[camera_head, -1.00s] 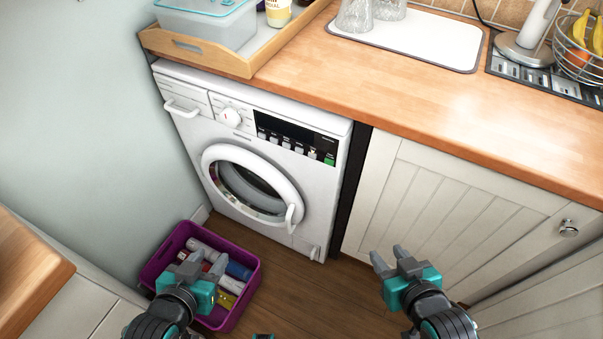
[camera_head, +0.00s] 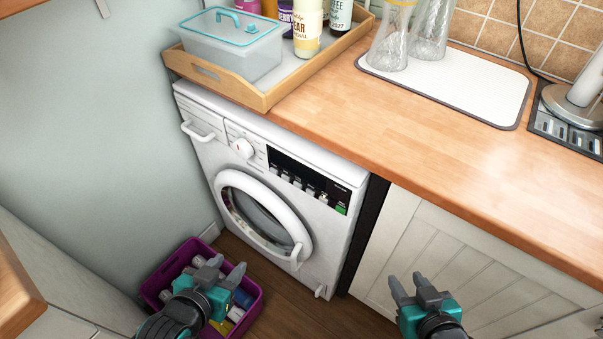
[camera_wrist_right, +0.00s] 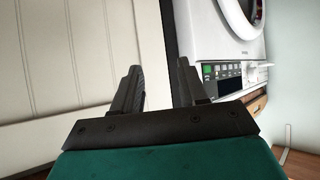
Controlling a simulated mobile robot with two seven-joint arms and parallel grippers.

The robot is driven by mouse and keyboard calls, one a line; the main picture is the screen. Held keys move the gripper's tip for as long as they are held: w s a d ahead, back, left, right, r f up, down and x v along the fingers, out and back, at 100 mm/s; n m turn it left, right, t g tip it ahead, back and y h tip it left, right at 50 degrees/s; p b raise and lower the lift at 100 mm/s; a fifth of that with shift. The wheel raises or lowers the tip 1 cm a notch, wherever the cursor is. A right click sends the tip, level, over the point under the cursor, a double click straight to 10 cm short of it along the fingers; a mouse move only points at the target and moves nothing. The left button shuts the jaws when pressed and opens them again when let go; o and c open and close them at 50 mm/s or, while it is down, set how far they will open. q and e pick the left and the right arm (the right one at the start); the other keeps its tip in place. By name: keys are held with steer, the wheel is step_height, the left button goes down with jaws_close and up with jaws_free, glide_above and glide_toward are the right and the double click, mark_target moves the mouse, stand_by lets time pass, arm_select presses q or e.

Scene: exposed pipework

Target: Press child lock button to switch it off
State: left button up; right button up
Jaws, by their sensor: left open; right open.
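The white washing machine (camera_head: 262,200) stands under the worktop, its round door shut. Its black control panel (camera_head: 309,178) has a row of small white buttons (camera_head: 297,182) below the display and a green button (camera_head: 340,209) at the right end. Which button is the child lock is too small to read. The panel also shows in the right wrist view (camera_wrist_right: 225,71). My left gripper (camera_head: 222,268) is open and empty, in front of the purple crate in the head view. My right gripper (camera_head: 412,285) is open and empty, in front of the cabinet door, apart from the machine.
A purple crate (camera_head: 257,303) with bottles and cans stands on the floor left of the machine. A white cabinet (camera_head: 440,262) is to its right. The wooden worktop (camera_head: 400,130) above holds a wooden tray (camera_head: 262,101) and a drying mat (camera_head: 480,90) with glasses.

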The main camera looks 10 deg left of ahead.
jaws_close()
stand_by(1.6)
